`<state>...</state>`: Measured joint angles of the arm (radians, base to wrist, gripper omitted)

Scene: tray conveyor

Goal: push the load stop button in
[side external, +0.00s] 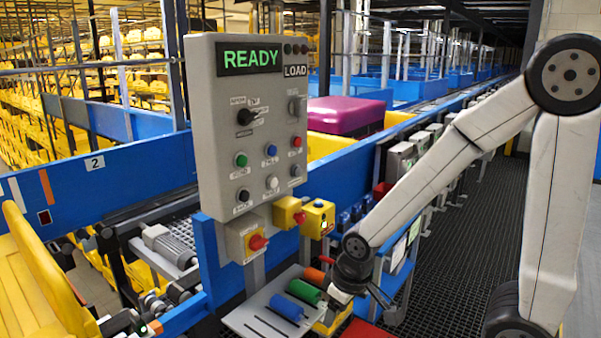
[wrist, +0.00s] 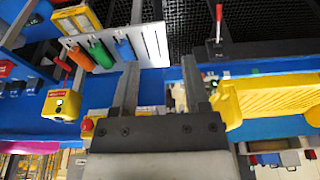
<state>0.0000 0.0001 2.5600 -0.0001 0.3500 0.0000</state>
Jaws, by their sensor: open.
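The grey control panel (side external: 222,170) stands upright left of centre in the side view, with a lit READY display and a LOAD label. It carries a red button (side external: 296,141), a green button (side external: 241,160), a blue button (side external: 271,150) and a white button (side external: 272,182). Their small labels are too blurred to read surely, so I cannot tell which is load stop. My gripper (side external: 362,282) is low and right of the panel, apart from it, beside the plate with coloured handles. In the wrist view, the fingers (wrist: 160,75) are spread with nothing between them.
Yellow boxes with red mushroom buttons (side external: 257,242) hang below the panel. A blue conveyor rail (side external: 140,165) runs behind. A purple load (side external: 345,115) sits in a yellow tray. Dark grating lies at right.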

